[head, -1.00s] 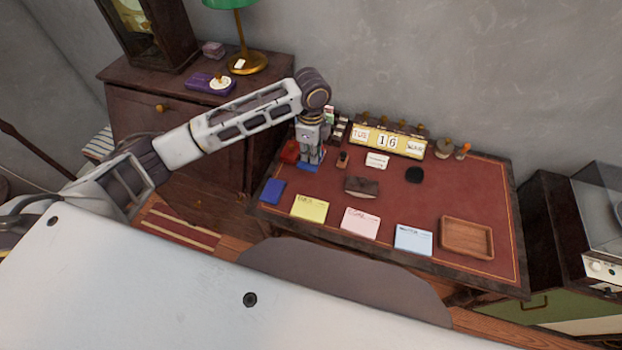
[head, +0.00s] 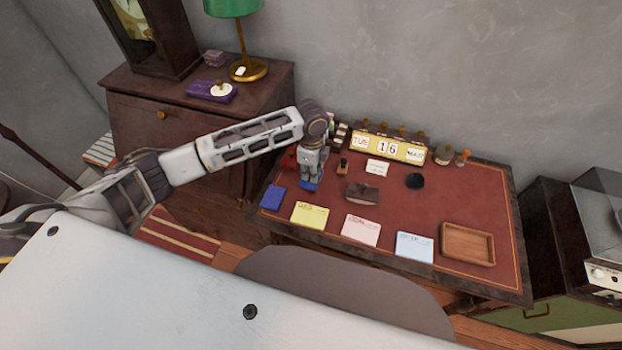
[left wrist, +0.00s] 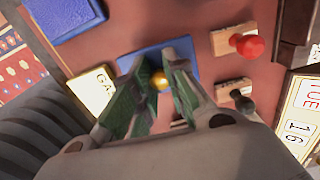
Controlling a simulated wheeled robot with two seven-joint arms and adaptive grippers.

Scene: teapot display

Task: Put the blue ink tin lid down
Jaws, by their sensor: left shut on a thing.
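My left gripper (head: 310,177) is shut on the blue ink tin lid (head: 310,186) over the left part of the red desk top. In the left wrist view, the fingers (left wrist: 161,82) close on the lid's small gold knob, with the flat blue lid (left wrist: 182,47) beneath them. I cannot tell whether the lid touches the desk. A dark blue square (head: 272,197), perhaps the open tin, lies on the desk to the lid's left, apart from it; it also shows in the left wrist view (left wrist: 62,15). My right gripper is not in view.
Near the lid are a yellow card (head: 310,215), a brown blotter (head: 362,193), a red-knobbed stamp (left wrist: 248,45) and another small stamp (head: 343,164). A calendar block (head: 388,147) stands behind. Pink and blue cards and a wooden tray (head: 467,244) lie to the right.

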